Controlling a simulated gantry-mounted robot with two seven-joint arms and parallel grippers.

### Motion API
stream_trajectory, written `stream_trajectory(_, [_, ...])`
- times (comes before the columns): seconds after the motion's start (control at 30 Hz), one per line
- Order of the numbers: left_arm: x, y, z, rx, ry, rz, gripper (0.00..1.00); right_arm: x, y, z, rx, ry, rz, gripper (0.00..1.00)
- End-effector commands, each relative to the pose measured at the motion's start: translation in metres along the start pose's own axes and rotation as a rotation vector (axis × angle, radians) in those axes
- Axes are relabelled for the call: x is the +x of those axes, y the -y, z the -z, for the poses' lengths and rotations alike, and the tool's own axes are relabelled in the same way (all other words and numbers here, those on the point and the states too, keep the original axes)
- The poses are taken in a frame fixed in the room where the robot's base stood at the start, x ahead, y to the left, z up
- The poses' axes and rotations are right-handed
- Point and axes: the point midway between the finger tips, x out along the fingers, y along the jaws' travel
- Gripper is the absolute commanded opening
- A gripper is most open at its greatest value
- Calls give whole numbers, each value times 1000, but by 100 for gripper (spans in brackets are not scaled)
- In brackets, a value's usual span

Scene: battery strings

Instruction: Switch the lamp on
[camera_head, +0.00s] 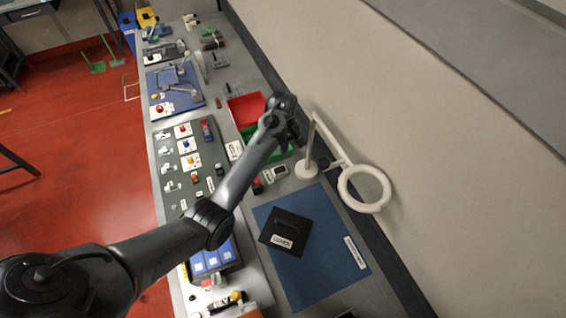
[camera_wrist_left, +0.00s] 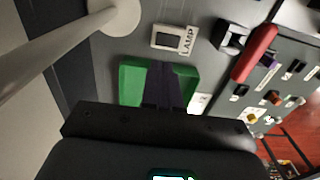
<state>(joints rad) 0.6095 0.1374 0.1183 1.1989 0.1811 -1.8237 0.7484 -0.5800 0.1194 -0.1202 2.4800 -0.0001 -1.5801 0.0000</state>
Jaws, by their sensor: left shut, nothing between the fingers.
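The lamp is a white ring-headed lamp (camera_head: 346,190) on a jointed arm, with its round base on the bench by the wall. No clear glow shows on its ring. A small white switch plate (camera_head: 274,173) with a dark centre sits left of the base. In the left wrist view this switch (camera_wrist_left: 167,38) has a LAMP label beside it. My left gripper (camera_head: 292,130) hangs above the green bin, apart from the switch. In the wrist view its dark fingers (camera_wrist_left: 164,90) are together and empty over the green bin. My right gripper is not in view.
A red bin (camera_head: 246,108) and the green bin (camera_wrist_left: 132,82) stand beside the gripper. A blue mat (camera_head: 318,262) with a black plate (camera_head: 286,228) lies in front of the lamp. A grey panel with buttons and a red handle (camera_wrist_left: 255,52) is to the left.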

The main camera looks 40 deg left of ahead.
Motion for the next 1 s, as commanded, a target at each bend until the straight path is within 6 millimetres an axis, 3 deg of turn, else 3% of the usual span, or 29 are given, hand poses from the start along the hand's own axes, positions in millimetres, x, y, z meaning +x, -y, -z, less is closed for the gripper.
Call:
stream_trajectory(0.3, [59,1,-1,-1,3,2,0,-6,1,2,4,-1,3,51])
stream_trajectory(0.5, [84,0,-1,1,2,1,0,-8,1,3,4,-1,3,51])
stream_trajectory(0.7, [96,0,0,1,0,0,0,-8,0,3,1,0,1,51])
stream_trajectory(1.0, [98,0,0,1,0,-1,0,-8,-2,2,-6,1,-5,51])
